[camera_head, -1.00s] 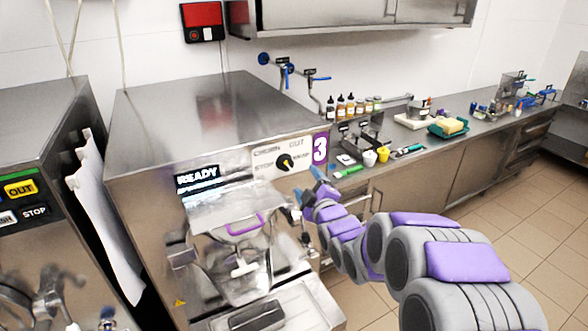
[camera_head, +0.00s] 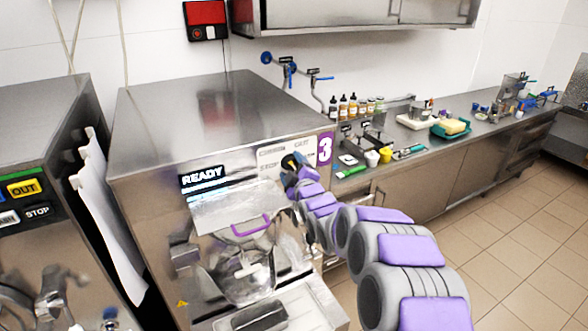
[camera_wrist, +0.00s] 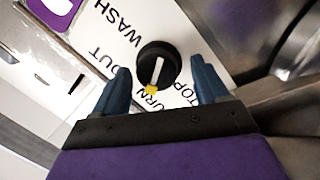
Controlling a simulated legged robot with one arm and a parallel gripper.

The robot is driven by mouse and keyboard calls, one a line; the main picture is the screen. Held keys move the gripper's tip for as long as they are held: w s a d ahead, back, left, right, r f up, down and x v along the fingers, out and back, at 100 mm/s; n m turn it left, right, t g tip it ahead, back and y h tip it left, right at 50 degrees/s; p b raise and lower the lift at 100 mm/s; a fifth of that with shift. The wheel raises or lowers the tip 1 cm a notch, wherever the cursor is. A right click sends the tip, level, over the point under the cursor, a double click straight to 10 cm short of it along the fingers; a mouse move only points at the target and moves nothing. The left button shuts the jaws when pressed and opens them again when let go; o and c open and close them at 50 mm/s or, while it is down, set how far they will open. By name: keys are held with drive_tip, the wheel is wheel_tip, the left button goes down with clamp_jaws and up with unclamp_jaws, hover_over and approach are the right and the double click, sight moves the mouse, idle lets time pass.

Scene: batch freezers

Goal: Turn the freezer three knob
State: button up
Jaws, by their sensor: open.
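The freezer three knob (camera_wrist: 157,66) is a round black dial with a white bar and a yellow tip. It sits on a white label panel printed with words such as WASH, OUT and STOP. In the wrist view my open gripper (camera_wrist: 168,84) has one blue finger on each side of the knob's near side. I cannot tell whether either finger touches it. In the head view freezer three (camera_head: 225,125) bears a purple 3 tag and a READY display. My gripper (camera_head: 290,170) is at the panel there and partly hides the knob (camera_head: 292,160).
A purple-handled hopper (camera_head: 250,225) is on the freezer front below the panel. Another freezer (camera_head: 40,130) stands at the left. A counter (camera_head: 420,160) with bottles, cups and a green tray (camera_head: 450,128) runs to the right. The tiled floor at the right is clear.

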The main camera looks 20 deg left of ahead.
drive_tip(key=shift+a+f, duration=0.1)
drive_tip(key=shift+a, duration=0.05)
drive_tip(key=shift+c, duration=0.6)
drive_tip(key=shift+w+d, duration=0.1)
drive_tip(key=shift+d, duration=0.3)
drive_tip(key=c, duration=0.9)
